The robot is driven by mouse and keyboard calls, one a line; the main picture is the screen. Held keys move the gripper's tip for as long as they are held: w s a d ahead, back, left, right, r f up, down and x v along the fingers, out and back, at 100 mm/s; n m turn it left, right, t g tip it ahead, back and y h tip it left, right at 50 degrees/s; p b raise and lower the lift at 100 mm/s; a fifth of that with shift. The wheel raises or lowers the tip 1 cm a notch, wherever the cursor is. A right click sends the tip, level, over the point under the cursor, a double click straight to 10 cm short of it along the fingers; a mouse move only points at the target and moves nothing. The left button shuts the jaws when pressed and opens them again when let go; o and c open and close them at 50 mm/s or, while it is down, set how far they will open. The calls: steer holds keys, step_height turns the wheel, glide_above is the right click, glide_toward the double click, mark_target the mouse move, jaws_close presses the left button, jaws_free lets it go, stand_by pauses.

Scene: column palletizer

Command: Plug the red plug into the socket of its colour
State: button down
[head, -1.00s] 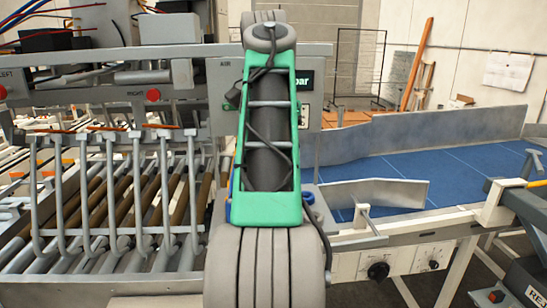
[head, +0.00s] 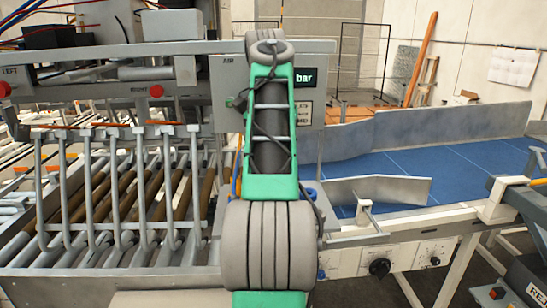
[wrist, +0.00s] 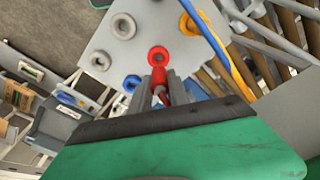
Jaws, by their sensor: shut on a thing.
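My gripper (wrist: 161,91) shows in the wrist view, its grey fingers shut on the red plug (wrist: 158,74). The plug points at the red socket (wrist: 158,54), a red ring with a dark hole on the pale grey panel (wrist: 149,26). The plug's front overlaps the lower edge of the red ring in the picture. I cannot tell whether it touches the socket or has entered it. In the head view my arm hides the gripper, the plug and the red socket.
A blue hose (wrist: 205,32) and a yellow hose (wrist: 235,70) run close on the right. The roller conveyor (head: 120,205) lies left of my arm, the blue belt (head: 440,168) right.

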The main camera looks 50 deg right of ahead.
steer(key=shift+f, duration=0.1)
steer(key=shift+f+b, duration=0.3)
steer(key=shift+f, duration=0.05)
steer(key=shift+f+b, duration=1.8)
steer(key=shift+f, duration=0.6)
stand_by(1.9)
steer(key=c, duration=1.2)
jaws_free()
steer(key=shift+o, duration=0.2)
